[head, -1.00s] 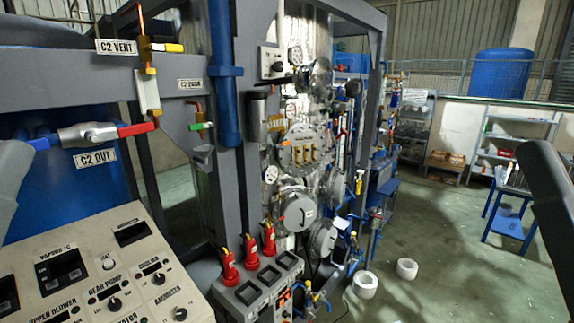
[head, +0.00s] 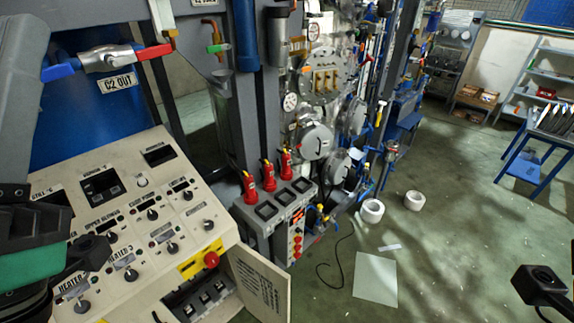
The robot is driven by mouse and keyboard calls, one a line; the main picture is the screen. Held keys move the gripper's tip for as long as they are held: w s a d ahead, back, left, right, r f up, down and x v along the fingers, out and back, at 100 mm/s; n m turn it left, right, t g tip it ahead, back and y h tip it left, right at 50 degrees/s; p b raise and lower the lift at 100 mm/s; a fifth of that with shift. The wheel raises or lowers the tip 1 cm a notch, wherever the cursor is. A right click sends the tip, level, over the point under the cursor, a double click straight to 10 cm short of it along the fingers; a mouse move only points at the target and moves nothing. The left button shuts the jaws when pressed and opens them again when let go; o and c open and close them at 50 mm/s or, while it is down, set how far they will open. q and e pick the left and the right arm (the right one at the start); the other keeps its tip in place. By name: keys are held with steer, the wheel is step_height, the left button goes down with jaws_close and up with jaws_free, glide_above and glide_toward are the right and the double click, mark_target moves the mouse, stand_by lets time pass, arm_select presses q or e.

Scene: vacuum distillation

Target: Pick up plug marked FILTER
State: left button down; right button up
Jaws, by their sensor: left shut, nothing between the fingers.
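Three red plugs stand upright in a row on the grey socket box: the left one (head: 249,187), the middle one (head: 268,175) and the right one (head: 286,164). I cannot read any marking on them, so I cannot tell which is FILTER. My left gripper (head: 88,256) is at the lower left, in front of the control panel, shut and empty, well apart from the plugs. A black part of my right arm (head: 541,284) shows at the lower right edge; its fingers cannot be made out.
The control panel (head: 137,262) with knobs fills the lower left. An open panel door (head: 260,286) stands below the socket box (head: 287,207). A black cable (head: 330,270) and a pale sheet (head: 375,278) lie on the floor. Two white rolls (head: 372,211) stand farther back.

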arm_select(q)
steer(key=c, duration=1.5)
jaws_free()
steer(key=shift+c, duration=0.2)
steer(key=o, duration=1.3)
